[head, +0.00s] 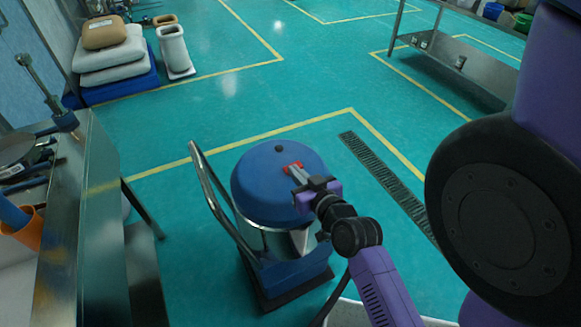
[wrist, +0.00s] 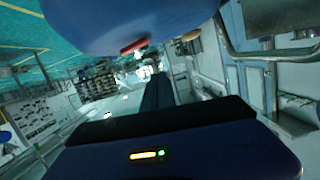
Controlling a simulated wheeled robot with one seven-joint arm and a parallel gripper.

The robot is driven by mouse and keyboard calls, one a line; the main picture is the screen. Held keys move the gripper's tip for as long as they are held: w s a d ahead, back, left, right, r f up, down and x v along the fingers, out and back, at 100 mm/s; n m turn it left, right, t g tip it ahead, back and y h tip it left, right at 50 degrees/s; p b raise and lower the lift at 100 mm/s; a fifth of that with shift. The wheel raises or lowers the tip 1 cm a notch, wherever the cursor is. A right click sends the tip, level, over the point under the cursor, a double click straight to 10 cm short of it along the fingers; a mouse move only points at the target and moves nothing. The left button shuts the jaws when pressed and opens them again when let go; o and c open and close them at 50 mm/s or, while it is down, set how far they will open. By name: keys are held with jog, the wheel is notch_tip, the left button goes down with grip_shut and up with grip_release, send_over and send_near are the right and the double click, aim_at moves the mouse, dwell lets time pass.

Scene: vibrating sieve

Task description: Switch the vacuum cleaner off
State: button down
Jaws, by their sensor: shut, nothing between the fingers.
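The vacuum cleaner (head: 262,190) stands on the floor, with a round blue lid, a silver drum and a push handle at its left. In the wrist view its blue lid (wrist: 110,25) fills the upper middle. A red switch (head: 291,167) sits on the lid and shows as a red bar in the wrist view (wrist: 135,45). My gripper (head: 297,174) is shut and empty, its tips over the lid close beside the switch. I cannot tell whether they touch it, or which position the switch is in. The shut fingers also show in the wrist view (wrist: 158,92).
A metal bench (head: 62,240) with tools and an orange cup (head: 27,232) is at the left. Stacked sacks (head: 110,50) lie on a blue pallet at the back left. A floor grate (head: 385,180) runs right of the vacuum. Open floor lies behind it.

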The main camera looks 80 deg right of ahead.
jog(key=shift+v, duration=2.8)
jog(key=shift+w+a, duration=0.1)
jog(key=shift+w, duration=0.05)
